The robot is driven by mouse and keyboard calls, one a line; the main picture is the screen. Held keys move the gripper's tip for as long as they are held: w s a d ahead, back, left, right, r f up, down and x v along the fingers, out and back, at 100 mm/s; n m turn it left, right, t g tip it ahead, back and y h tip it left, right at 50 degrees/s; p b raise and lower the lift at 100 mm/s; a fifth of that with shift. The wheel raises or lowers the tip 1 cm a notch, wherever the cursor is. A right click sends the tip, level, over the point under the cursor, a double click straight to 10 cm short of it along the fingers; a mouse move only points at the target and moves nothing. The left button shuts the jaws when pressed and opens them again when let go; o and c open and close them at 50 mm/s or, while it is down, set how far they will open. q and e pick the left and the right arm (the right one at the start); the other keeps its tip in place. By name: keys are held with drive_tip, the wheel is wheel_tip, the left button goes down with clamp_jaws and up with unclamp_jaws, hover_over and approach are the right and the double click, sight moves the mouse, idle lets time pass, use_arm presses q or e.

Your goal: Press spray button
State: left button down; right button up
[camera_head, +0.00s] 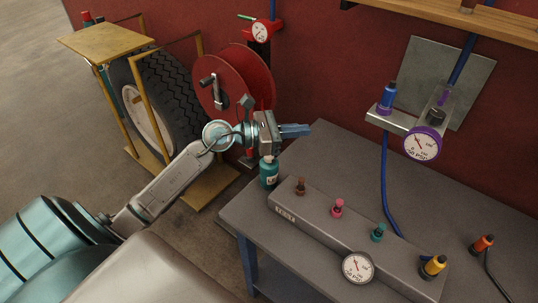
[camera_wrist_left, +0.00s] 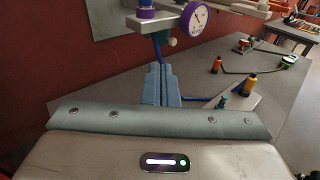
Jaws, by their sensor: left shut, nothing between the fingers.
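My left gripper (camera_head: 306,130) reaches in from the left with its blue fingers together and empty, pointing right above the table's left end. It also shows in the left wrist view (camera_wrist_left: 158,72), with its fingers closed side by side. A teal bottle (camera_head: 269,175) with a pale label stands at the table's left edge, just below the gripper. Its top is hidden by the gripper, so I cannot tell whether they touch. No spray button is clearly visible. The bottle does not show in the left wrist view. My right gripper is not in view.
A grey manifold (camera_head: 320,228) with several coloured fittings and a dial gauge (camera_head: 357,267) lies on the grey table (camera_head: 245,213). A wall bracket holds a purple gauge (camera_head: 422,143) and a blue fitting (camera_head: 387,97). A red hose reel (camera_head: 248,75) and a tyre (camera_head: 172,90) stand behind my arm.

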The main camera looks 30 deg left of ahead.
use_arm(q)
drive_tip(key=w+a+f+m+g+y, duration=0.1)
drive_tip(key=a+f+m+g+y, duration=0.1)
drive_tip(key=a, duration=0.3)
drive_tip(key=a+f+m+g+y, duration=0.1)
drive_tip(key=a+m+g+y, duration=0.1)
drive_tip(key=a+y, duration=0.3)
drive_tip(key=shift+w+a+f+m+y, duration=0.35)
drive_tip(key=shift+a+m, duration=0.2)
drive_tip(key=shift+m, duration=0.15)
drive_tip(key=shift+f, duration=0.15)
wheel_tip(320, 180, down, 8)
drive_tip(key=b, duration=0.4)
drive_tip(key=shift+f+b, duration=0.35)
drive_tip(key=shift+b, duration=0.25)
drive_tip(key=shift+r, duration=0.1)
